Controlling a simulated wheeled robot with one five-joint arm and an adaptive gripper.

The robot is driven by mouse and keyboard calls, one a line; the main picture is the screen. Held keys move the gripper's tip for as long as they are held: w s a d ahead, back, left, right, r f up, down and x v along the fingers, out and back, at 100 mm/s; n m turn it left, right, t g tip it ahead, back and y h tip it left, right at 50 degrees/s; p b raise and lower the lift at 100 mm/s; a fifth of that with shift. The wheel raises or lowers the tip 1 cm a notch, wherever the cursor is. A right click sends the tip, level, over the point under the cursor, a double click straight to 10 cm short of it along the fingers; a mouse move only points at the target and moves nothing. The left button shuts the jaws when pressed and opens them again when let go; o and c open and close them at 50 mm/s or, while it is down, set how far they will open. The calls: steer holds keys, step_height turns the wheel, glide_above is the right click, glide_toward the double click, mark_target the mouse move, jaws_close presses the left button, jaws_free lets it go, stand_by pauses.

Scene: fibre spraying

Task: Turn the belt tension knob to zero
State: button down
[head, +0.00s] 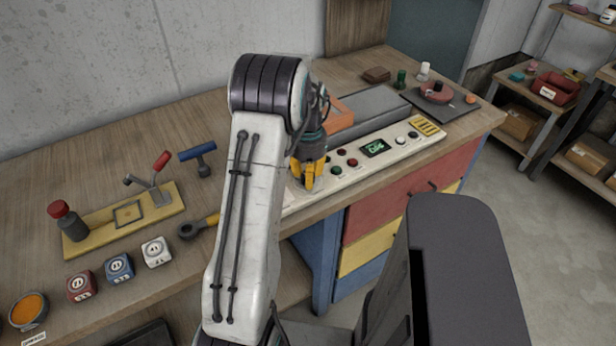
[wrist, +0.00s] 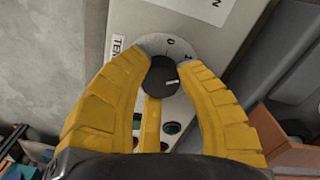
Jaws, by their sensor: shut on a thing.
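The belt tension knob (wrist: 159,77) is a dark round knob with a white pointer line, on a pale dial plate (wrist: 152,42) marked 0 and 1. In the wrist view its line points to the right, away from the 0 at the top. My gripper (wrist: 161,68) has its yellow fingers closed around the knob's sides. In the head view my gripper (head: 308,184) is down at the left part of the white control panel (head: 410,143), and its fingers hide the knob. A partly covered label (wrist: 118,46) beginning "TEN" is beside the dial.
Coloured buttons (head: 345,158) and a green display (head: 375,148) lie right of my gripper. A grey belt (head: 375,110) runs behind the panel. Left of my arm are a yellow board (head: 95,222), a blue-handled tool (head: 198,151) and several marked cubes (head: 119,267).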

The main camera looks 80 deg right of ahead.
steer(key=n, duration=0.5)
steer(key=shift+a+f+n+b, duration=0.1)
steer(key=shift+f+n+b, duration=0.05)
steer(key=shift+n+b, duration=0.2)
steer(key=n, duration=0.5)
steer(key=shift+n+b, duration=0.25)
steer(key=shift+b, duration=0.05)
steer(key=c, duration=0.8)
jaws_free()
steer(key=shift+c, duration=0.2)
step_height(320, 180, up, 12)
steer(key=shift+r, duration=0.1)
